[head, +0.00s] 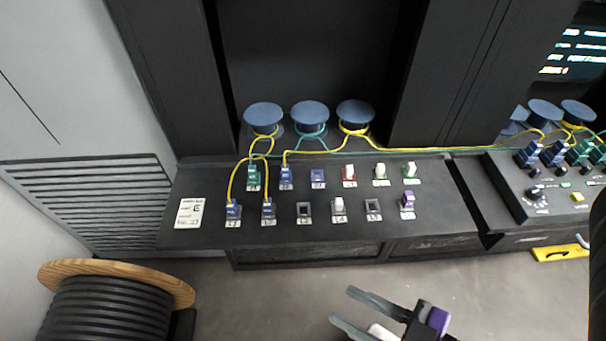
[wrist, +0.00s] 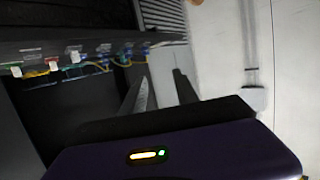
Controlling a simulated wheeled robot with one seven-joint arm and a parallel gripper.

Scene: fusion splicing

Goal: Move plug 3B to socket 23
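The panel (head: 330,225) carries two rows of sockets and plugs with labels too small to read surely, so I cannot tell which is plug 3B or socket 23. Cabled plugs on it are a green one (head: 253,178), a blue one (head: 286,177) and two blue front ones (head: 233,212) (head: 268,210). Two front sockets (head: 304,211) (head: 373,207) look empty. More blue (head: 527,157) and green plugs (head: 577,154) stand on the right-hand unit. My gripper (head: 342,304) is open and empty, in front of and apart from the panel; its fingers (wrist: 161,78) also show in the wrist view.
White, red, green and purple cable-less pieces sit at the panel's right, including a purple one (head: 408,200). Blue spools (head: 310,111) with yellow and teal cables stand behind. A cable drum (head: 110,305) is at lower left.

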